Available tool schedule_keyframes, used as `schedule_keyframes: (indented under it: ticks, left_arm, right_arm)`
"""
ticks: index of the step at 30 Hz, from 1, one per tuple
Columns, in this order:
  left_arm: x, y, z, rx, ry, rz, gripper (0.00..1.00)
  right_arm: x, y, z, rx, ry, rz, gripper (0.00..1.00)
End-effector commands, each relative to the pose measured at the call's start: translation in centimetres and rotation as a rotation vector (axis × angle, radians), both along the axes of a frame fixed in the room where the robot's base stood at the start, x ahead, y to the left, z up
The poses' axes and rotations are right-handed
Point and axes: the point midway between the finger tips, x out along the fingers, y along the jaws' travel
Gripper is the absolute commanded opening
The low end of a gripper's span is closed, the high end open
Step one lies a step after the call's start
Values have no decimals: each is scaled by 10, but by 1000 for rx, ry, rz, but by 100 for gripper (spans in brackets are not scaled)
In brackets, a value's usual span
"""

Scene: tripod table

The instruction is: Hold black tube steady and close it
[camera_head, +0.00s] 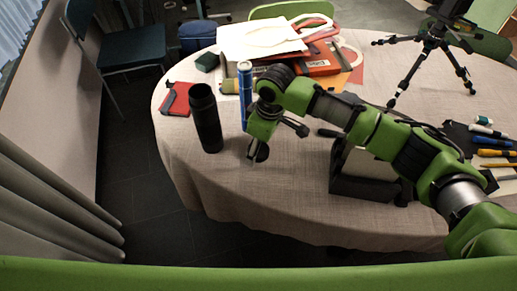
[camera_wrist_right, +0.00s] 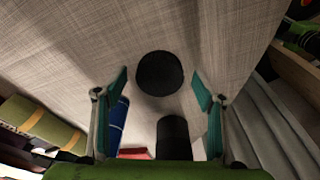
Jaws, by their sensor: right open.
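The black tube (camera_head: 206,118) stands upright on the tablecloth near the table's left edge; it also shows in the right wrist view (camera_wrist_right: 172,133). A round black piece (camera_wrist_right: 159,73), which looks like the tube's cap, is on the cloth between my right fingertips in that view. In the head view it is mostly hidden by the gripper. My right gripper (camera_head: 272,143) is open, to the right of the tube and apart from it. In the wrist view its fingers (camera_wrist_right: 160,87) stand on either side of the round piece, with gaps. My left gripper does not show.
A blue cylinder (camera_head: 245,95) stands close behind my right gripper. A red notebook (camera_head: 178,99) lies behind the tube. A dark box (camera_head: 362,188) sits under my right arm. A black tripod (camera_head: 432,55) stands at the back right. The front left cloth is clear.

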Motion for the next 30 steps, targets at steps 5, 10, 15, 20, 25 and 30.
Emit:
schedule_keyframes:
  ticks: [5,10,15,20,25,30]
  left_arm:
    - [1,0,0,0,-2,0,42]
    - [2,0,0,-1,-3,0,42]
    - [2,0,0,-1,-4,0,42]
    - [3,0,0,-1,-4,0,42]
    - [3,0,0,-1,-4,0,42]
    - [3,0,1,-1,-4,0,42]
  right_arm:
    - [0,0,0,0,0,0,29]
    - [0,0,0,0,0,0,29]
    - [0,0,1,0,0,0,29]
    - [1,0,9,1,-2,-1,29]
    - [1,0,32,2,-2,1,29]
    - [-27,0,65,4,-4,6,29]
